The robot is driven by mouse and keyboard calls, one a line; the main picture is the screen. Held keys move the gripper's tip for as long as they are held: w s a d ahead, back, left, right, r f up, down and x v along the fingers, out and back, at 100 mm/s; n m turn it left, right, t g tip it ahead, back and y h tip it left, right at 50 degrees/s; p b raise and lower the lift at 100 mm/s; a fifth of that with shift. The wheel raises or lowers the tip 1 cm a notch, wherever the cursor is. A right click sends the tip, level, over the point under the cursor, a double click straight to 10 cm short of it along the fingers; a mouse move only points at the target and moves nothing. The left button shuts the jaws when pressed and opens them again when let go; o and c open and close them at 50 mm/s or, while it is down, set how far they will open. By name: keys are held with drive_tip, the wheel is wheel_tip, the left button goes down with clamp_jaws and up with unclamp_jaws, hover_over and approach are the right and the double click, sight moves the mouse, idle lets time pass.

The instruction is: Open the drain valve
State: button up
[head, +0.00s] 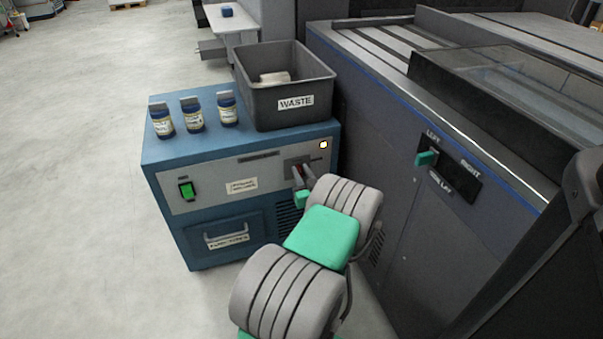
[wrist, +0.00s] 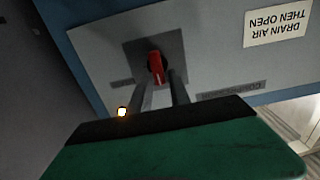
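The drain valve is a red handle (wrist: 157,68) on a dark round base, on a dark square plate in the front panel of a blue cabinet (head: 165,183). In the wrist view the handle lies roughly along the finger direction. My gripper (wrist: 160,80) points at it, with its two dark fingers apart and their tips on either side of the handle. Some gap seems to show beside the handle; I cannot tell whether either finger touches it. In the head view my gripper (head: 299,176) is at the panel and mostly hides the handle.
A small lamp (head: 323,145) glows on the panel. A green switch (head: 187,190) and a drawer handle (head: 226,234) are on the cabinet front. Several bottles (head: 194,114) and a waste bin (head: 262,105) stand on top. A large dark machine (head: 390,190) stands close on the right.

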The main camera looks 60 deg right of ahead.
clamp_jaws()
idle(0.5)
drive_tip(key=shift+s+d+f+m+p, duration=0.2)
drive_tip(key=shift+f+m+p, duration=0.1)
drive_tip(key=shift+m, duration=2.7)
drive_tip(key=shift+s+d+f+m+p, duration=0.25)
drive_tip(key=shift+f+m+p, duration=0.1)
drive_tip(key=shift+m, duration=2.65)
drive_tip(key=shift+s+d+f+m+p, duration=0.2)
drive_tip(key=shift+f+m+p, duration=0.1)
drive_tip(key=shift+m, duration=2.7)
drive_tip(key=shift+o, duration=1.7)
unclamp_jaws()
